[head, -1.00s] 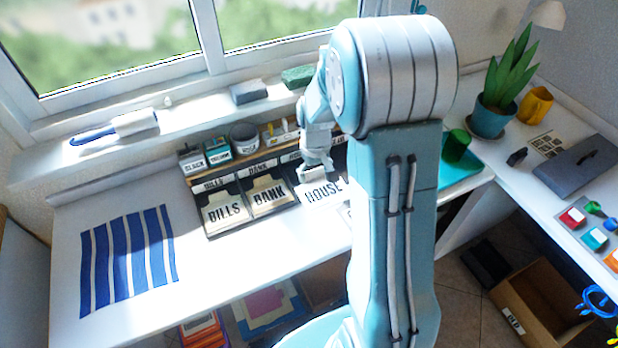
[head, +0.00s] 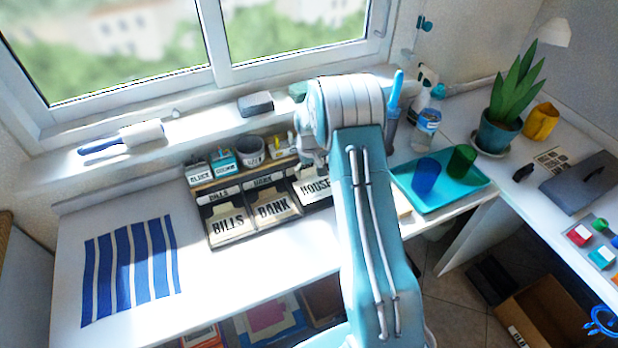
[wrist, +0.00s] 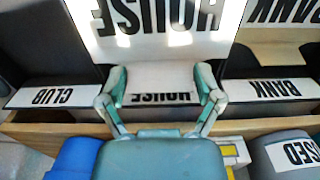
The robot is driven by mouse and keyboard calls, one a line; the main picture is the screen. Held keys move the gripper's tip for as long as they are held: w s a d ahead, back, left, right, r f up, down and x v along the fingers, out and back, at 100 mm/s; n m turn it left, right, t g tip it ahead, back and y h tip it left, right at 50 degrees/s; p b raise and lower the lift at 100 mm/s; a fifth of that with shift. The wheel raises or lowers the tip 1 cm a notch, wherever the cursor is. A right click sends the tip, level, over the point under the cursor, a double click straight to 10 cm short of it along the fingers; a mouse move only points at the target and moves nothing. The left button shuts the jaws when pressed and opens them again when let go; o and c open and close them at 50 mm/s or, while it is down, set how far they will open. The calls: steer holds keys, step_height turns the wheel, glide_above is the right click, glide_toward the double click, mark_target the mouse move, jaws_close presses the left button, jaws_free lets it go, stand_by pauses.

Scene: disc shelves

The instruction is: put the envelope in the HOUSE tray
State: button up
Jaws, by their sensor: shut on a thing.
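The HOUSE tray (head: 312,189) is in the row of dark trays on the desk, right of the BANK tray (head: 272,210). My gripper (head: 318,165) is at its back edge, partly hidden by my arm. In the wrist view my gripper (wrist: 160,82) has its two fingers apart, with a pale flat piece between them, which looks like the envelope (wrist: 160,74). The small HOUSE label (wrist: 158,98) lies just by the fingertips, and the large HOUSE lettering (wrist: 155,15) is beyond. Whether the envelope rests on the tray bottom cannot be told.
The CLUB tray label (wrist: 52,96) and the BANK label (wrist: 260,88) flank the fingers. A wooden rack with small boxes and a grey cup (head: 248,152) stands behind the trays. A teal tray (head: 440,195) with a blue cup (head: 425,175) and green cup (head: 461,160) is right.

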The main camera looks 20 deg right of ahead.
mark_target(309, 177)
steer(key=shift+w+f, duration=0.2)
steer(key=shift+f, duration=0.05)
steer(key=shift+w+d+f, duration=0.1)
steer(key=shift+f, duration=1.55)
steer(key=shift+f, duration=0.1)
steer(key=o, duration=0.5)
